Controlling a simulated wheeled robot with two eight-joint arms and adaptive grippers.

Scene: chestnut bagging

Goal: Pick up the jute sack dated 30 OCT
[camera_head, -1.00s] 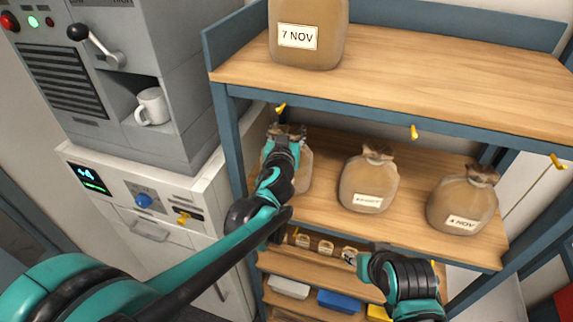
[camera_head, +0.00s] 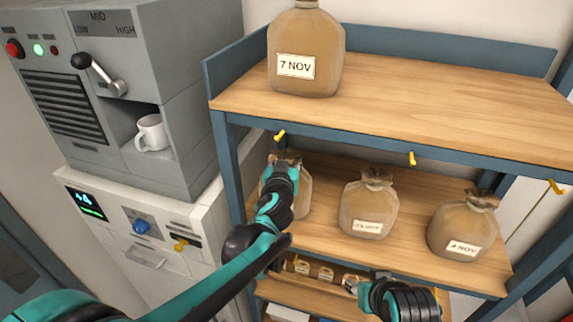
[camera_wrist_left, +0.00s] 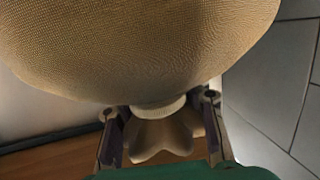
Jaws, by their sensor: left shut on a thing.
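The leftmost jute sack (camera_head: 303,196) stands on the lower shelf, mostly behind my left arm. Its label is hidden, so I cannot read its date. My left gripper (camera_head: 284,160) is shut on the neck of this sack. The left wrist view shows the tan body (camera_wrist_left: 140,45) filling the top and the two fingers (camera_wrist_left: 160,118) either side of the tied neck. The middle sack (camera_head: 368,200) has a label too blurred to read surely. The right sack (camera_head: 465,222) reads 4 NOV. My right gripper (camera_head: 358,285) is low at the front; its jaws are unclear.
A large sack (camera_head: 305,35) marked 7 NOV stands on the upper shelf (camera_head: 440,85). Yellow hooks (camera_head: 411,158) hang from that shelf's front edge. A rail with small tags (camera_head: 308,270) runs below the lower shelf. A grey machine with a white mug (camera_head: 151,132) stands at left.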

